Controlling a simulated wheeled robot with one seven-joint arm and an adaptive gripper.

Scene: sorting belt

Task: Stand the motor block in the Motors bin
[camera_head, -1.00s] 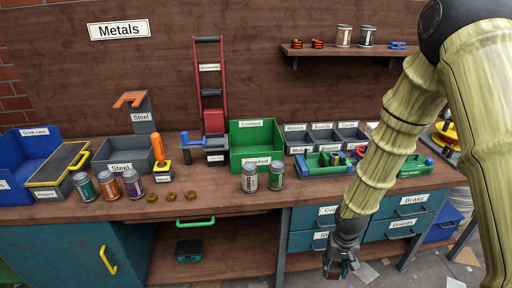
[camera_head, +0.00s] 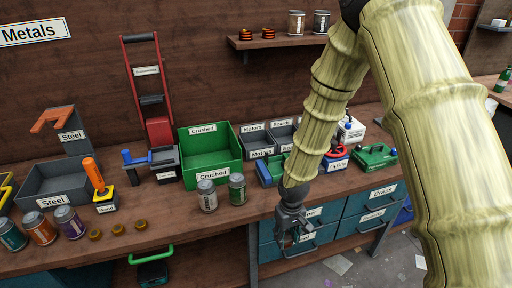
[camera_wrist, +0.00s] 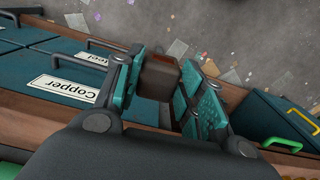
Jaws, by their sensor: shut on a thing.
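My gripper (camera_head: 295,234) hangs in front of the bench edge, below the bench top, by the drawers. In the wrist view its teal finger pads (camera_wrist: 160,90) are shut on a small dark brown block, which I take to be the motor block (camera_wrist: 160,77). The block is hard to make out in the head view. The Motors bin (camera_head: 262,154) is a small grey bin on the bench, right of the green Crushed bin, with Motors labels behind and in front. My gripper is in front of it and lower, clear of it. The bin's inside is mostly out of sight.
The green Crushed bin (camera_head: 211,175) stands left of the Motors bin, with two cans (camera_head: 207,197) before it. A Boards bin (camera_head: 281,136) adjoins on the right. Green trays stand near my arm. Teal drawers (camera_head: 348,230) are under the bench; scraps litter the floor.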

